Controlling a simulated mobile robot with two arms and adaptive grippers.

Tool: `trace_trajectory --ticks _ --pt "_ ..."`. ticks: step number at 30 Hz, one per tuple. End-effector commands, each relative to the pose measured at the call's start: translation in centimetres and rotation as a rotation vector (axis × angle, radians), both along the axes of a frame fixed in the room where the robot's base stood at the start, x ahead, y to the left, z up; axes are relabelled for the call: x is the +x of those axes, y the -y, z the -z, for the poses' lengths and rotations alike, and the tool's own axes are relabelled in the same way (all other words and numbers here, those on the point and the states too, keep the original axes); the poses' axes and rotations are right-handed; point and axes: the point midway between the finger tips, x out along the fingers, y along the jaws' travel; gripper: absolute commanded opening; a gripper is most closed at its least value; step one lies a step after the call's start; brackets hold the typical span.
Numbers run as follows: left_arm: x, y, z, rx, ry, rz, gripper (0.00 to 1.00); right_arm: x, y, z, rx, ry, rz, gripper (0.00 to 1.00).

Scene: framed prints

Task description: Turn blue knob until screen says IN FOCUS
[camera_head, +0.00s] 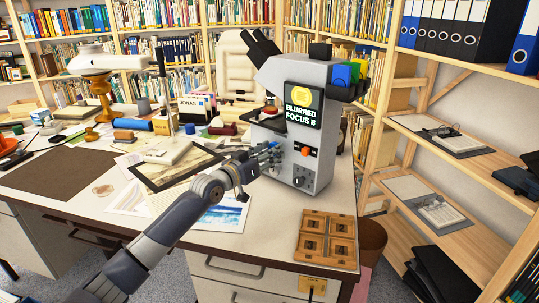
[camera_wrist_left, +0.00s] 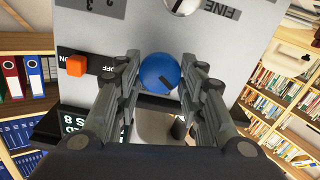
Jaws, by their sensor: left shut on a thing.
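A grey microscope (camera_head: 318,160) stands on the desk. Its screen (camera_head: 303,104) reads BLURRED, FOCUS 8, with a yellow round image above the words. The blue knob (camera_wrist_left: 159,73) with a dark line mark sits on the microscope's side panel in the left wrist view. My left gripper (camera_head: 266,158) reaches the panel from the left. In the left wrist view its two fingers (camera_wrist_left: 160,88) close around the knob from either side. The knob is mostly hidden by the gripper in the head view. My right gripper is not in view.
An orange switch (camera_head: 305,151) marked OFF in the wrist view sits beside the knob. A framed picture (camera_head: 172,165) and prints lie left of the microscope. A wooden panelled tray (camera_head: 326,239) lies at the desk's front right. Shelves (camera_head: 440,140) stand at right.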

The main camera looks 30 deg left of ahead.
Motion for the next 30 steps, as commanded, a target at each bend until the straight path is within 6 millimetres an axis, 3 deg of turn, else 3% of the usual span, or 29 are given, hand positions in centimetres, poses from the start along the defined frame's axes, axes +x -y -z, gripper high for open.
trace_trajectory --ticks 15,30 --pt "0.0 0.0 -0.2 0.342 0.033 0.000 0.13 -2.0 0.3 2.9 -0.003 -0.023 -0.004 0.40" --pt "0.0 0.0 -0.1 0.410 0.040 0.000 0.13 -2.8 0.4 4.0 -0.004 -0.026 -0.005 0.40"
